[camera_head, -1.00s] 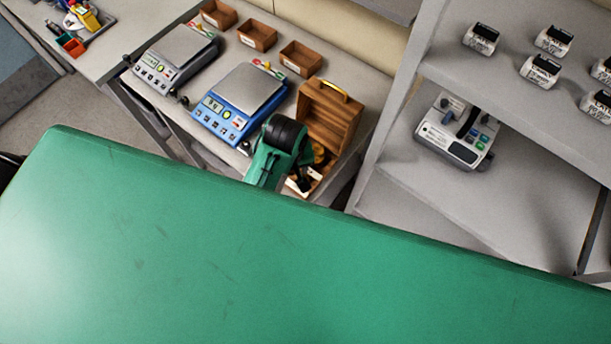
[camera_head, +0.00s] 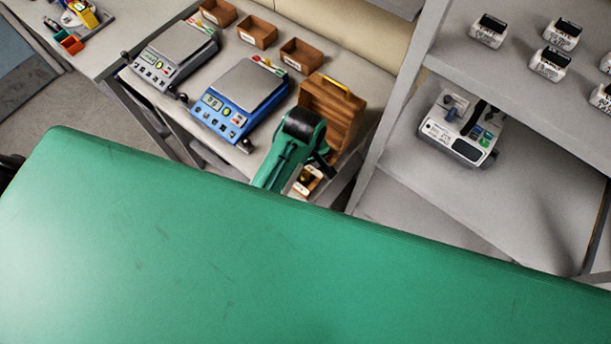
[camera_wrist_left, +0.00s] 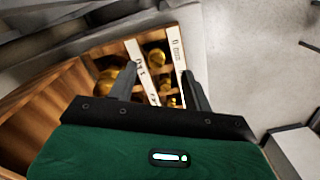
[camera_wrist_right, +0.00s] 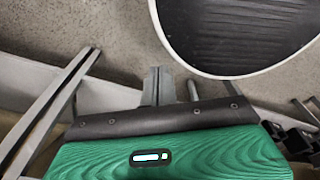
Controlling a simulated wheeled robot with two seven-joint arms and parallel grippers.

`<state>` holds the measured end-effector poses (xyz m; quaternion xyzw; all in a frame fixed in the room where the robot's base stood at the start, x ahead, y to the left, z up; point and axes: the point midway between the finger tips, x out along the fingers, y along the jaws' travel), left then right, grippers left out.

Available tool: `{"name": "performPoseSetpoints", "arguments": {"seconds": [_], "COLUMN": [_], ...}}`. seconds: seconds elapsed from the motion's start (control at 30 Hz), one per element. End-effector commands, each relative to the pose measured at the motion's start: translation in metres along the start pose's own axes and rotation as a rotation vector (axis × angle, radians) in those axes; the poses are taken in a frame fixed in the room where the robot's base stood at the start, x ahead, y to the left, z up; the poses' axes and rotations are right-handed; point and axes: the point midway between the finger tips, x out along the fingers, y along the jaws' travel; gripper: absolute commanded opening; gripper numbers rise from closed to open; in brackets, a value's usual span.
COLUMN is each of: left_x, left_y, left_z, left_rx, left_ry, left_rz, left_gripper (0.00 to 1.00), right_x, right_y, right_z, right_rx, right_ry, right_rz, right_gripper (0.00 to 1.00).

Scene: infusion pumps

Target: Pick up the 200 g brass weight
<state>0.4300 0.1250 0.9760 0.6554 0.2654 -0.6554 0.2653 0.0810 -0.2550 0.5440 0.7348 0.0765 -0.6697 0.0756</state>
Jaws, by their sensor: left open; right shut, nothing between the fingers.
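Several brass weights (camera_wrist_left: 156,58) sit in the compartments of an open wooden weight box (camera_wrist_left: 80,66) in the left wrist view. White label strips (camera_wrist_left: 135,52) run between them, but I cannot read which is the 200 g weight. My left gripper (camera_wrist_left: 160,72) is open over the box, a finger on each side of a column of small weights. A larger round brass weight (camera_wrist_left: 107,82) lies left of the left finger. In the head view the box's raised lid (camera_head: 332,108) shows, and my left arm hides much of its contents. My right gripper (camera_wrist_right: 158,72) is shut and empty.
A blue scale (camera_head: 240,98) and a grey scale (camera_head: 172,57) stand left of the box, with small brown trays (camera_head: 257,32) behind. A grey shelf rack (camera_head: 400,110) bounds the right. A dark-faced, white-rimmed round object (camera_wrist_right: 240,35) is near my right gripper.

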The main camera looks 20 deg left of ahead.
Motion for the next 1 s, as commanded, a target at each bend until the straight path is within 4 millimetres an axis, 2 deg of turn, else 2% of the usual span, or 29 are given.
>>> {"name": "performPoseSetpoints", "arguments": {"seconds": [0.13,0.3,0.47,0.77,1.0], "left_x": [0.009,0.029,0.047,0.052,0.052], "left_y": [0.001,0.004,0.004,0.004,0.004], "left_z": [-0.001,-0.003,-0.003,-0.003,-0.003], "left_rx": [0.0,0.001,0.001,0.0,0.0], "left_ry": [-0.001,-0.002,-0.001,0.0,0.0], "left_rz": [-0.003,-0.003,-0.002,0.001,0.001], "left_gripper": [0.51,0.51,0.51,0.51,0.03], "right_x": [-0.01,-0.023,-0.026,-0.026,-0.026], "right_y": [0.005,0.01,0.012,0.011,0.006], "right_z": [0.0,0.0,0.0,0.0,-0.002], "right_rx": [-0.001,-0.001,0.0,0.0,0.002], "right_ry": [-0.001,-0.002,-0.002,-0.002,0.0], "right_rz": [0.006,0.011,0.013,0.012,0.006], "right_gripper": [0.0,0.0,0.0,0.0,0.0]}}
